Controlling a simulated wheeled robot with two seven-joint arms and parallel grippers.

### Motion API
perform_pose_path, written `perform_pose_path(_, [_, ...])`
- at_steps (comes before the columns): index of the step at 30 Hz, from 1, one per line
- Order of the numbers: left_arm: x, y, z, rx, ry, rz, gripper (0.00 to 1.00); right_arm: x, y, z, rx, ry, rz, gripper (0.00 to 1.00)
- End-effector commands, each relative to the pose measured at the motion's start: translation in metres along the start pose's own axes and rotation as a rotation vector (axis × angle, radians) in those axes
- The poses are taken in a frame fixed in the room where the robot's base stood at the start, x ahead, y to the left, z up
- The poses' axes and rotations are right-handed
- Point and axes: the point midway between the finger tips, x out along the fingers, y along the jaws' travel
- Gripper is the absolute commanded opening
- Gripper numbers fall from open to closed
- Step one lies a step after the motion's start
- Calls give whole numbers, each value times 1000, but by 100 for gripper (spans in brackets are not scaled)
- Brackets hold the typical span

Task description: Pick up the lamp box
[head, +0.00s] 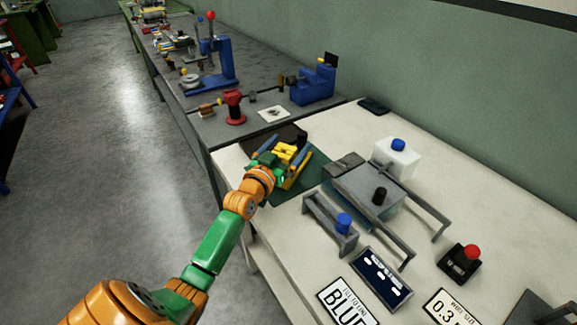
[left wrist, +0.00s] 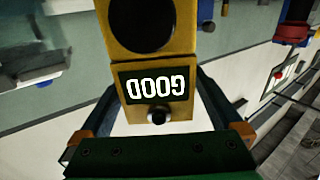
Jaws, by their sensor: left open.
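In the head view the yellow lamp box (head: 286,151) is partly hidden by my left gripper (head: 283,153) and stands by a dark green mat. My left gripper is open, with one dark blue finger on each side of the box. In the left wrist view a pale gap shows between the lower box and the fingers (left wrist: 156,100). My right gripper is not in view.
The pale bench also holds a grey fixture (head: 366,188), a white block with a blue knob (head: 396,158), a red-button box (head: 462,263) and printed signs (head: 383,278). A grey bench with a blue press (head: 221,62) adjoins behind. Clear floor (head: 130,130) lies left.

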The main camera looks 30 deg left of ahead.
Motion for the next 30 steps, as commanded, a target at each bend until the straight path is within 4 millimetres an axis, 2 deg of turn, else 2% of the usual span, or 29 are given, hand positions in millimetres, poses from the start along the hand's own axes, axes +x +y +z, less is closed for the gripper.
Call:
perform_pose_path(3, [0,0,0,0,0,0,100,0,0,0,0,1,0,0])
perform_pose_path(4, [0,0,0,0,0,0,97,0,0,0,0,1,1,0])
perform_pose_path(12, [0,0,0,0,0,0,24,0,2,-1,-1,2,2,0])
perform_pose_path(15, [-1,0,0,0,0,0,0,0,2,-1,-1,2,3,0])
perform_pose_path(26, [0,0,-2,0,3,0,0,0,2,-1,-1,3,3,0])
perform_pose_path(30, [0,0,-13,-1,6,1,0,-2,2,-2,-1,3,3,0])
